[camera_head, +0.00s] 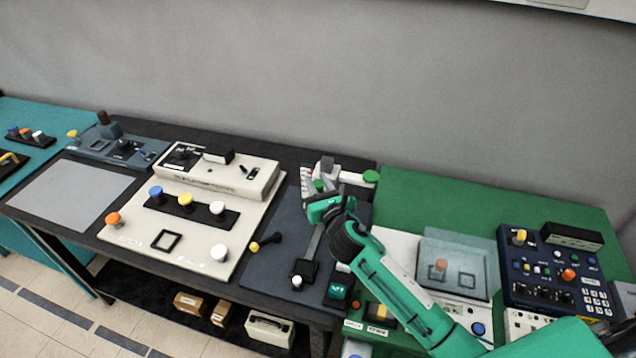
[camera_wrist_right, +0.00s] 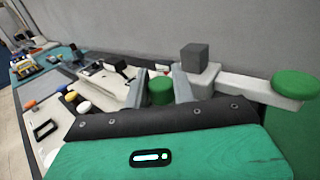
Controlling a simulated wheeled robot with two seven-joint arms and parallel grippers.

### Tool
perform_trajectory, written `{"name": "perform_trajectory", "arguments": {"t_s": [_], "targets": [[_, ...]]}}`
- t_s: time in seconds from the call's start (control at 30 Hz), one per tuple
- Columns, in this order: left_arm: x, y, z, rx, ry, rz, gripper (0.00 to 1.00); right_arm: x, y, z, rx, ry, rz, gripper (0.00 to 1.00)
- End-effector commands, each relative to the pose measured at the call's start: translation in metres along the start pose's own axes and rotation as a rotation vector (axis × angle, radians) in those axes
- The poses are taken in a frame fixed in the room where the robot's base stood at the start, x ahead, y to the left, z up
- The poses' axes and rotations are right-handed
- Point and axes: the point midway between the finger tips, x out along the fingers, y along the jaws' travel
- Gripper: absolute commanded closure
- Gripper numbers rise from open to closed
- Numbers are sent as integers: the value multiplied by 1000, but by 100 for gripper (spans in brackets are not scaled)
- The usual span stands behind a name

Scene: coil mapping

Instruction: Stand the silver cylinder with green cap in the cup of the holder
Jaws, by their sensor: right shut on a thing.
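My right gripper (camera_head: 320,187) reaches in over the dark slate panel at the back of the middle table. In the right wrist view its two grey fingers (camera_wrist_right: 160,90) are shut on a green-capped piece (camera_wrist_right: 160,92). Its green cap also shows in the head view (camera_head: 319,185). The silver body below the cap is hidden by my gripper. Just beyond stands a pale fixture with a grey block (camera_wrist_right: 194,57) and a white bar (camera_wrist_right: 245,85) ending in a green disc (camera_wrist_right: 295,82). I cannot make out the cup of the holder. My left gripper is not in view.
A black lever (camera_head: 265,242) and a black block (camera_head: 304,272) stand on the slate panel. A cream console (camera_head: 215,172) and button board lie to its left. A green surface (camera_head: 450,205) with a clear cover (camera_head: 455,262) and navy control box (camera_head: 555,268) lies right.

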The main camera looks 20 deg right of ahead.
Motion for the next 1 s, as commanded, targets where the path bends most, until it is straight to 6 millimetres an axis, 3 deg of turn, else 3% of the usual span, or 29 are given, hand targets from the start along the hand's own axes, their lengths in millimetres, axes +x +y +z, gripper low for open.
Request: {"name": "perform_trajectory", "arguments": {"t_s": [0.4,0.43,0.53,0.83,1.0], "targets": [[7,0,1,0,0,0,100,-1,1,-16,3,9,0,97],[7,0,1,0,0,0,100,-1,1,-16,3,10,0,72],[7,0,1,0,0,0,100,-2,1,-19,5,14,1,53],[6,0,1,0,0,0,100,-2,2,-18,8,16,2,53],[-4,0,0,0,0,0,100,-3,2,-3,9,15,3,53]]}}
